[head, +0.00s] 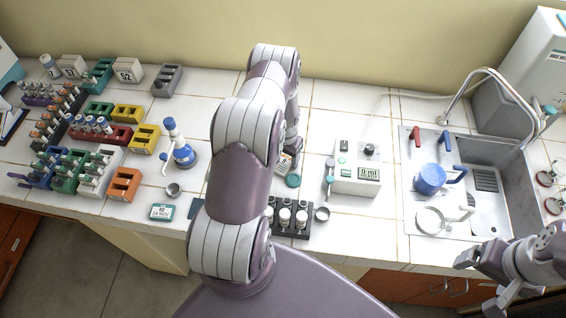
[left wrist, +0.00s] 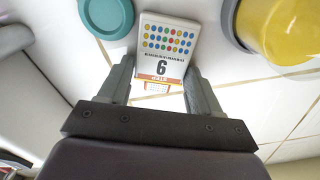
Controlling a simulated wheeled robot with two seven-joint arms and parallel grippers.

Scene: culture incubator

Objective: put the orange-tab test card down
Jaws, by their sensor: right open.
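The orange-tab test card (left wrist: 163,45) is white, with rows of coloured dots, a dark 6 and an orange strip near its lower end in the left wrist view. My left gripper (left wrist: 161,72) has a finger against each side edge of it and appears shut on it. In the head view the card (head: 283,164) shows in part beside my left arm, low over the counter; whether it touches the tiles I cannot tell. My left gripper (head: 291,149) is mostly hidden there. My right gripper (head: 477,283) is open and empty at the lower right, in front of the sink.
A teal round lid (head: 293,181) is close to the card. A yellow round container (left wrist: 276,28) stands on its other side in the left wrist view. A white meter (head: 357,168) and a dark vial rack (head: 290,222) are near. Bare tiles (head: 318,125) lie behind.

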